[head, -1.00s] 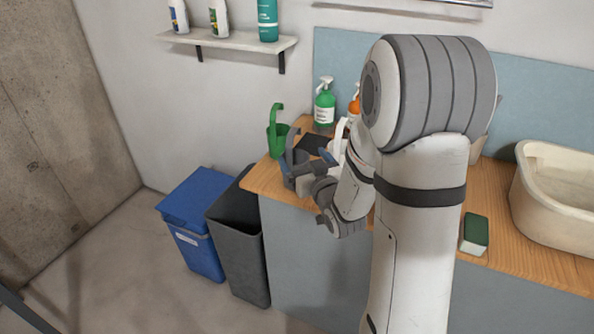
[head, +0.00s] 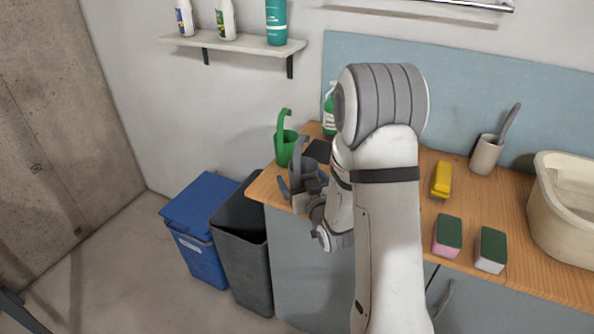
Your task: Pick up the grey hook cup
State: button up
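I cannot tell whether the fingers touch the cup. A similar green hook cup (head: 286,150) stands just behind and left of the grey one.
A dark flat pad (head: 318,150) and a green spray bottle (head: 329,117) are behind the gripper. Two sponges (head: 448,236), a yellow brush (head: 441,180), a beige holder (head: 486,155) and a basin (head: 565,240) are to the right. Blue (head: 200,255) and grey (head: 243,265) bins stand below left.

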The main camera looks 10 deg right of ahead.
jog(key=shift+w+d+r, duration=0.1)
jog(key=shift+w+d, duration=0.1)
jog(key=shift+w, duration=0.2)
jog(key=shift+a, duration=0.2)
jog(key=c, duration=1.1)
